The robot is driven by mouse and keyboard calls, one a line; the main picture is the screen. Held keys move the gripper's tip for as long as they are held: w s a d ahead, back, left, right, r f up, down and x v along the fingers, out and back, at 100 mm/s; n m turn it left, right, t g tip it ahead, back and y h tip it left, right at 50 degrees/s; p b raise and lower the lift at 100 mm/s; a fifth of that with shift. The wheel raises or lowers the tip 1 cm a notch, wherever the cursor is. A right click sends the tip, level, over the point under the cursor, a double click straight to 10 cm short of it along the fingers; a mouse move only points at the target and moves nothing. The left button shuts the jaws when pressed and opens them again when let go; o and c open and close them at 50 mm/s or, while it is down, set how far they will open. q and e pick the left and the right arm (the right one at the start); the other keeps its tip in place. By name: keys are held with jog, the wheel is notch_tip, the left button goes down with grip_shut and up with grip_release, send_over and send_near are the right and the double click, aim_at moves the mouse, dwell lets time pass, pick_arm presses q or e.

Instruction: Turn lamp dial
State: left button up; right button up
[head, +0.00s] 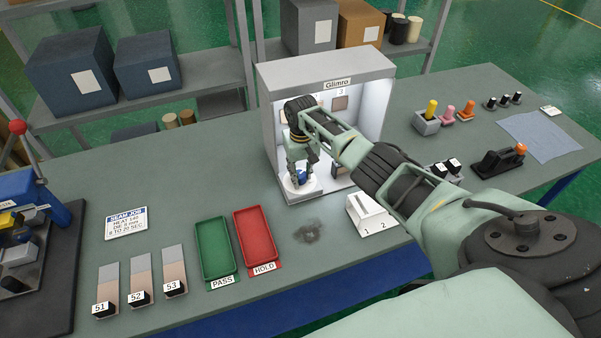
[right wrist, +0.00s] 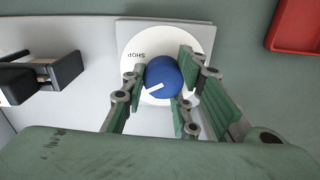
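The grey lamp box (head: 322,85) labelled Glimro stands at the back middle of the table, its inside brightly lit. Its blue dial (head: 304,178) sits on a white round plate at the box's front left corner. In the right wrist view the blue dial (right wrist: 164,77) has a white pointer mark aimed at the lower left; the word SHOP reads upside down on the white plate (right wrist: 137,47). My right gripper (head: 299,176) points down over the dial. My left gripper is out of view.
A green PASS tray (head: 215,250) and a red HOLD tray (head: 256,237) lie front left of the box. A white block (head: 370,214) marked 1 and 2 stands to the right. A dark clip-like part (right wrist: 50,75) is left of the dial in the wrist view.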

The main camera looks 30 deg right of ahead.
aim_at(302, 173)
jog(key=o, duration=0.3)
jog(key=shift+w+d+r, duration=0.15)
jog(key=shift+d+r, duration=0.15)
jog(key=shift+d, duration=0.1)
jog(key=shift+f, duration=0.1)
jog(key=shift+a+f, duration=0.15)
notch_tip(302, 173, up, 8)
jog(key=shift+f, duration=0.2)
jog(key=shift+s+f, duration=0.1)
jog(key=shift+s, duration=0.1)
